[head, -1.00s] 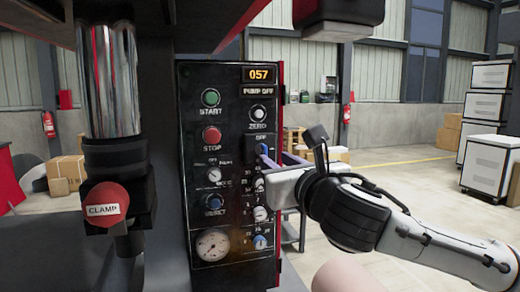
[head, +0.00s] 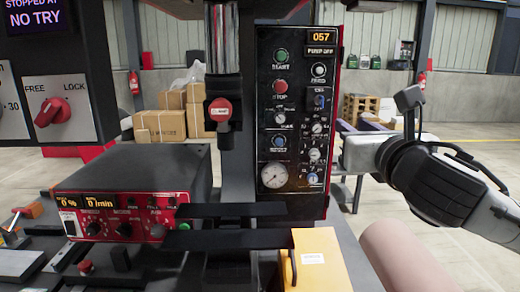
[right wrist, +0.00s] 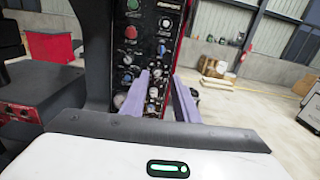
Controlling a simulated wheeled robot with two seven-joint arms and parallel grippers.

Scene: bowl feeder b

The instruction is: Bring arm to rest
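My right arm comes in from the right in the head view. Its gripper (head: 358,124) is beside the right edge of the black control panel (head: 292,120), apart from it in the picture. In the right wrist view the two purple fingers (right wrist: 160,82) stand apart with nothing held between them. They point toward the panel (right wrist: 128,50). The panel display (head: 320,37) reads 057, with PUMP OFF below it. My left gripper is not in view.
A box with a red front panel (head: 120,217) stands at lower left, near two dark bars (head: 240,210). A yellow block (head: 318,262) is at bottom centre. A FREE/LOCK switch (head: 52,112) is at far left. Cardboard boxes (head: 160,126) stand behind. Open floor lies to the right.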

